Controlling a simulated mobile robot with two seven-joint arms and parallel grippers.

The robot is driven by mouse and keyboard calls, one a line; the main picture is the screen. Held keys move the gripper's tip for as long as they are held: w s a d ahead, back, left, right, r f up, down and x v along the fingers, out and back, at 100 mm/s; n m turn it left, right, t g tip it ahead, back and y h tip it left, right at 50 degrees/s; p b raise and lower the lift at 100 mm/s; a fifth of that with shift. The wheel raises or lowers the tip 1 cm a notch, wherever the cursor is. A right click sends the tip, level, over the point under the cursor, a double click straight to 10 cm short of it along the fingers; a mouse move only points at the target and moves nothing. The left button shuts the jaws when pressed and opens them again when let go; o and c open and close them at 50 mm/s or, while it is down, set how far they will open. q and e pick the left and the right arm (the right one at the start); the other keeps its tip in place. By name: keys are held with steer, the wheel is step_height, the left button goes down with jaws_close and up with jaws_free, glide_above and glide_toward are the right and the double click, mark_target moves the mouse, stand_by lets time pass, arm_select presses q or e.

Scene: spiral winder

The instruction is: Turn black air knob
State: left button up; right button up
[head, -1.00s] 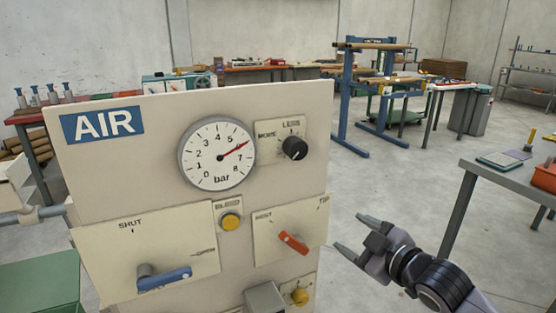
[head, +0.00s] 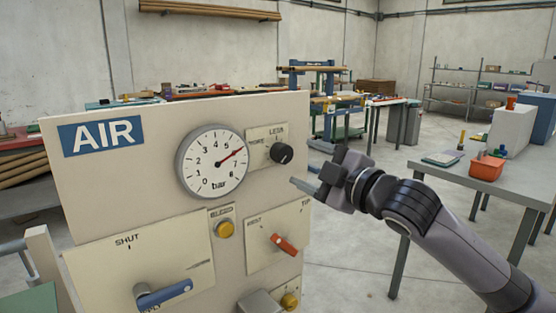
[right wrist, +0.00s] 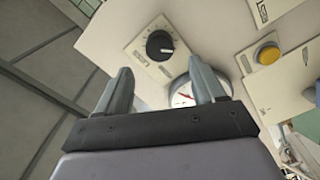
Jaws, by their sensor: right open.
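The black air knob (head: 281,153) sits on a cream plate marked MORE and LESS, at the upper right of the AIR panel (head: 110,195). It also shows in the right wrist view (right wrist: 159,45), beyond the fingertips and roughly between them, with a white pointer line. My right gripper (head: 306,166) is open and empty, just right of the panel's edge and the knob, apart from both. Its two fingers (right wrist: 160,82) spread apart in the wrist view. The round gauge (head: 213,161) left of the knob has its red needle between 5 and 6. My left gripper is not in view.
Below the knob are a red lever (head: 284,245) marked REST and TIP, a yellow button (head: 224,229) and a blue-handled lever (head: 163,293) near SHUT. A grey table (head: 470,180) with an orange bin (head: 487,167) stands at right. Open floor lies between panel and table.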

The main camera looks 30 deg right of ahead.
mark_target(286, 155)
steer(key=shift+w+a+p, duration=0.2)
steer(key=shift+w+p, duration=0.5)
steer(key=shift+w, duration=2.85)
steer(key=shift+c, duration=0.4)
steer(key=c, duration=1)
